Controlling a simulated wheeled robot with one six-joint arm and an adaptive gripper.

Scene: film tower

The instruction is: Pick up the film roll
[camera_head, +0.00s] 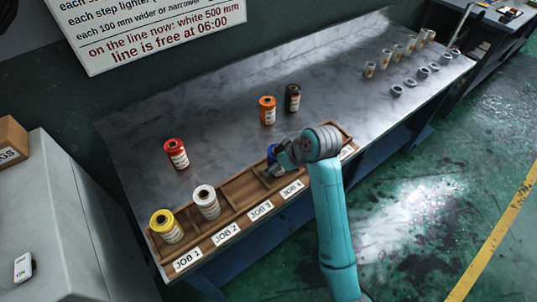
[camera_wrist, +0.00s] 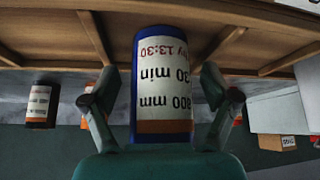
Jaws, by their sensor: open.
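A blue film roll (camera_wrist: 163,85) fills the middle of the wrist view, its white label upside down with "00 mm", "30 min" and "13:30" readable. It sits between the two spread fingers of my gripper (camera_wrist: 158,104), which is open and has a finger on each side. In the head view, the blue roll (camera_head: 271,151) is mostly hidden behind my gripper (camera_head: 277,162), over the wooden tray (camera_head: 225,222). Its exact compartment is hidden. A yellow roll (camera_head: 166,226) stands at JOB 1 and a white roll (camera_head: 206,202) at JOB 2.
On the steel bench (camera_head: 222,140) behind the tray stand a red roll (camera_head: 176,154), an orange roll (camera_head: 267,110) and a black roll (camera_head: 292,98). Several small cores and rings stand at the bench's far right. The bench between the red and orange rolls is clear.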

